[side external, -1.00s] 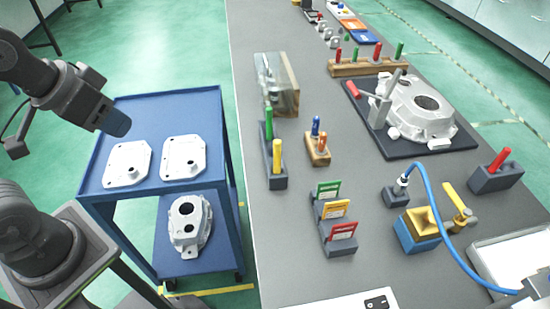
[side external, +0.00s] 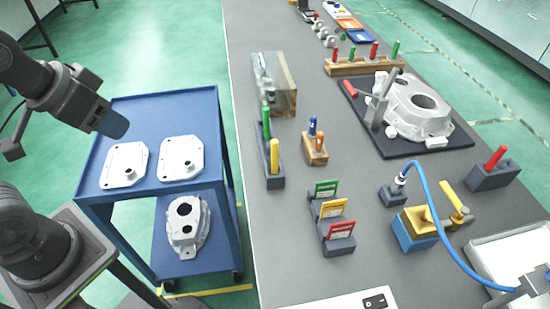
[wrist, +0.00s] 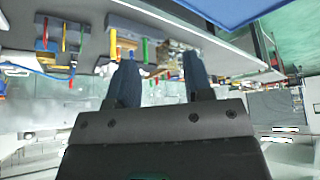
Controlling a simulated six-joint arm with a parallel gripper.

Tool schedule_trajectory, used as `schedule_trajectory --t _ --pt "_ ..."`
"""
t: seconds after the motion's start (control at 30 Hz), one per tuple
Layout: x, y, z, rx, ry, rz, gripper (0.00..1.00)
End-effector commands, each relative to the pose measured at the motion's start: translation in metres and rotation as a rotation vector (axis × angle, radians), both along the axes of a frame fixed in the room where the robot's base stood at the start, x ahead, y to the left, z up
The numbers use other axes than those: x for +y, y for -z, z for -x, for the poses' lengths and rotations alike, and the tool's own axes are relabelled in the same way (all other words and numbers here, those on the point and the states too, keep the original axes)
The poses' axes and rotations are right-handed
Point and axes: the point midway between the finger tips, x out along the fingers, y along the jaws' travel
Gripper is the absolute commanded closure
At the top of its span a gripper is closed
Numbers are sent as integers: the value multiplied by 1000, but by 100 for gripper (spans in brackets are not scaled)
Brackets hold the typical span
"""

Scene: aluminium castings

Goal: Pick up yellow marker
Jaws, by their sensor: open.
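The yellow marker (side external: 274,155) stands upright in a dark grey holder (side external: 274,182) on the left part of the grey bench, in the side view. A green marker (side external: 265,122) stands behind it in the same holder. In the wrist view, a yellow stick (wrist: 145,50) and a green stick (wrist: 113,43) appear upside down beyond my fingers, likely these same two. My gripper (side external: 112,123) is at the left of the side view, above the blue cart and well away from the yellow marker. In the wrist view my gripper (wrist: 160,82) has its two fingers apart with nothing held between them.
The blue cart (side external: 212,112) carries two flat castings (side external: 124,164) and a lower casting (side external: 187,225). Near the holder are a wooden block (side external: 316,155) with markers, a clear-fronted box (side external: 273,82) and card stands (side external: 337,228). A blue hose (side external: 438,225) arches at right.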

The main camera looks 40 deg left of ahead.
Motion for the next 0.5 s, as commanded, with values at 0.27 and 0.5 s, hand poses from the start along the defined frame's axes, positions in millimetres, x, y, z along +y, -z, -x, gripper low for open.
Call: schedule_trajectory --t 0.27,0.5 --pt "-1 -3 -3 5 -13 9 53" --pt "-20 -29 -50 110 -242 145 53"
